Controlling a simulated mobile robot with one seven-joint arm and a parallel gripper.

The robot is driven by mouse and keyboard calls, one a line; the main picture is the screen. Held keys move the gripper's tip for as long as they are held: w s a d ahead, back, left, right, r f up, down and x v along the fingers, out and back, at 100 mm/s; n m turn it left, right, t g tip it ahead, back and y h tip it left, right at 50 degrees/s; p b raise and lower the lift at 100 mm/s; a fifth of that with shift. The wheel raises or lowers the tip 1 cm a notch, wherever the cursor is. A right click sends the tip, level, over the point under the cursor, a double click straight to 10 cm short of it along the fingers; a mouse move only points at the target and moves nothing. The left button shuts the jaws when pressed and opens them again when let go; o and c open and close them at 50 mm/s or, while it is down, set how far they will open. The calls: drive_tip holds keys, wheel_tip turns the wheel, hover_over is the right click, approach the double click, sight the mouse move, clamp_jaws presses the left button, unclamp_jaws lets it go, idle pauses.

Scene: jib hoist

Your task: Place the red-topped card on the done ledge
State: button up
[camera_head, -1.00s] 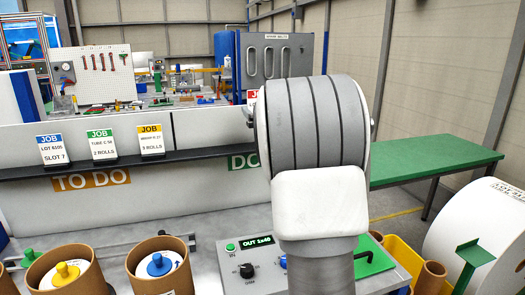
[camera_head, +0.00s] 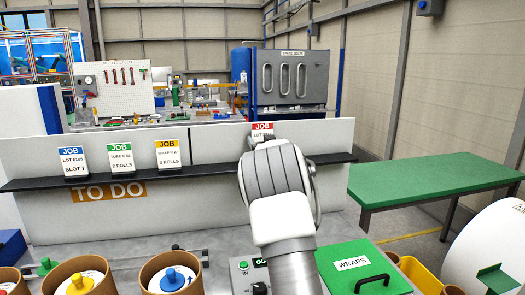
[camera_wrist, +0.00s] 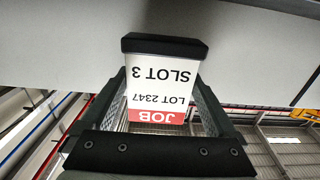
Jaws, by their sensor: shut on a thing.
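The red-topped card (camera_head: 262,129) is printed JOB, LOT 2347, SLOT 3 and has a black base. In the wrist view the card (camera_wrist: 165,82) appears upside down between the two fingers of my gripper (camera_wrist: 162,80), which is shut on it. In the head view the card shows upright above my wrist, at the right part of the dark ledge (camera_head: 335,158). My arm hides its lower part and the ledge below it, so I cannot tell whether its base touches the ledge. No DONE label shows now.
Blue (camera_head: 73,162), green (camera_head: 121,158) and yellow (camera_head: 170,154) topped cards stand on the left part of the ledge above the TO DO sign (camera_head: 108,191). The ledge right of my arm is clear. Cardboard tubes (camera_head: 170,275) and a green WRAPS lid (camera_head: 362,268) are in front.

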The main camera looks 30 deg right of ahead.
drive_tip(key=shift+f, duration=1.75)
drive_tip(key=shift+f+b, duration=0.25)
drive_tip(key=shift+b, duration=0.05)
drive_tip(key=o, duration=1.1)
drive_tip(key=shift+r, duration=0.1)
